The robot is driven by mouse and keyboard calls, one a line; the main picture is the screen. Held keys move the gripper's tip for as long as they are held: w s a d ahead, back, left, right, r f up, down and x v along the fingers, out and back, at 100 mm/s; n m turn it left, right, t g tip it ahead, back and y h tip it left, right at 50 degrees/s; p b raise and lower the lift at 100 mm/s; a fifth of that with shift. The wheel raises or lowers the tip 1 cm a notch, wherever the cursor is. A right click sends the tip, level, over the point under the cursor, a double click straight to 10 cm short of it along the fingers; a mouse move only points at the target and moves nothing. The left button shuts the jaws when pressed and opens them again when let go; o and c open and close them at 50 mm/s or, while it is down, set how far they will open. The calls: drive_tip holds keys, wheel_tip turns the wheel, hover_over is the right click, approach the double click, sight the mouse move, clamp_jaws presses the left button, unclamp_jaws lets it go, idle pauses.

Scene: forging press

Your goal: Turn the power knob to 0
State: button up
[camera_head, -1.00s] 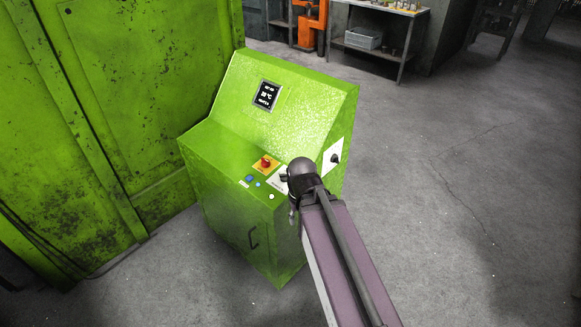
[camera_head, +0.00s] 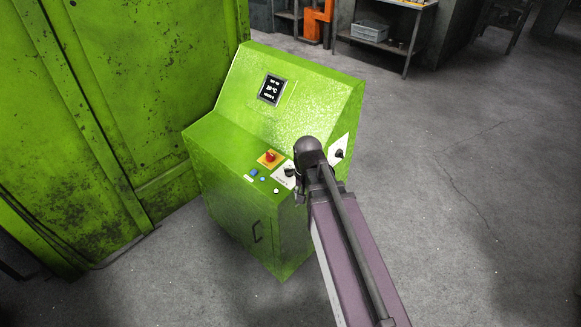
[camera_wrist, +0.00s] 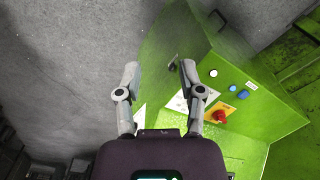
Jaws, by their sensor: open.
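The green console (camera_head: 235,130) has two black knobs. One knob (camera_head: 289,172) is on a white plate on the top, partly beside my arm. The other knob (camera_head: 339,154) is on a white plate on the right side face. Labels are too small to read, so I cannot tell which is the power knob. In the wrist view my gripper (camera_wrist: 159,72) is open and empty, with its fingers in front of the console edge. The right finger partly covers the top white plate (camera_wrist: 181,103); the left finger partly covers the side plate (camera_wrist: 139,116). In the head view my arm hides the gripper.
A display (camera_head: 271,89) is on the sloped face. A green machine wall (camera_head: 110,110) stands left. Floor at right is clear.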

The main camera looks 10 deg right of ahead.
sight(291, 168)
drive_tip(key=w+r+m+t+p, duration=0.1)
drive_tip(key=w+r+m+p, duration=0.2)
drive_tip(key=w+m, duration=1.2)
drive_tip(key=w, duration=0.7)
drive_tip(key=shift+d+r, duration=0.25)
drive_tip(key=shift+d, duration=0.05)
drive_tip(key=shift+f, duration=0.2)
drive_tip(key=f+b, duration=0.4)
drive_tip(key=w+f+b, duration=0.1)
drive_tip(key=f+b, duration=0.8)
drive_tip(key=shift+w+f+b, duration=0.2)
drive_tip(key=shift+b, duration=0.15)
clamp_jaws()
